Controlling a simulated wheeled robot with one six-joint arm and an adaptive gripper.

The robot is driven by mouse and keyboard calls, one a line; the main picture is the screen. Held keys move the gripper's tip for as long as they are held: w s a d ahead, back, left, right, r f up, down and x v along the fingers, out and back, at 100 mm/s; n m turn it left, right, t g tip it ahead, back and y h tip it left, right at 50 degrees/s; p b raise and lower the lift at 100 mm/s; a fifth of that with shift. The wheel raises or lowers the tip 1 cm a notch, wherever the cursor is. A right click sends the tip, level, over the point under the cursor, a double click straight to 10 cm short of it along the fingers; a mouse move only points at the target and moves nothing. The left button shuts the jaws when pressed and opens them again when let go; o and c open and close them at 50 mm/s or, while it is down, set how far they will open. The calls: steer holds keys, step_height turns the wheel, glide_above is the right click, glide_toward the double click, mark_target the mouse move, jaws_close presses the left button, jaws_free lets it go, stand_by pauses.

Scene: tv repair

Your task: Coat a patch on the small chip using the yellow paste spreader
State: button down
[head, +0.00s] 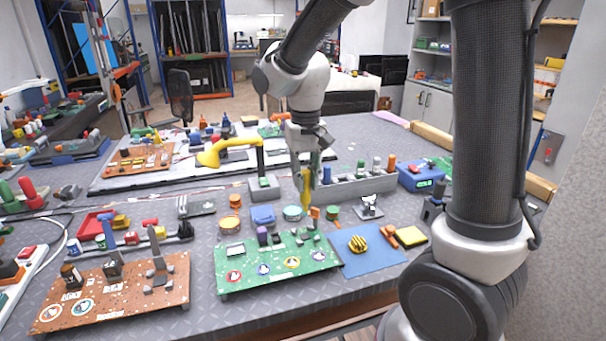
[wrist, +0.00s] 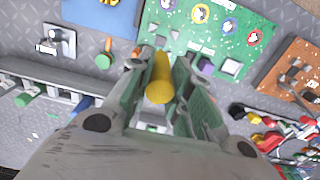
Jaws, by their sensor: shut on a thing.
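My gripper (head: 308,172) is shut on the yellow paste spreader (head: 306,194), which points down. In the wrist view the spreader (wrist: 160,82) shows between the two green-grey fingers. The spreader is above the table, near the back edge of the green circuit board (head: 285,276). The board also shows in the wrist view (wrist: 178,32). A larger pale square chip (head: 235,250) sits at the board's left. I cannot tell whether the spreader's tip touches anything.

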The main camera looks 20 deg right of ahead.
mark_target(303, 202)
steer(key=shift+f, duration=0.15)
steer(key=shift+f, duration=2.75)
steer(key=shift+f, duration=0.6)
steer(key=shift+d, duration=0.35)
steer(key=shift+a, duration=0.1)
steer(key=shift+a, duration=0.6)
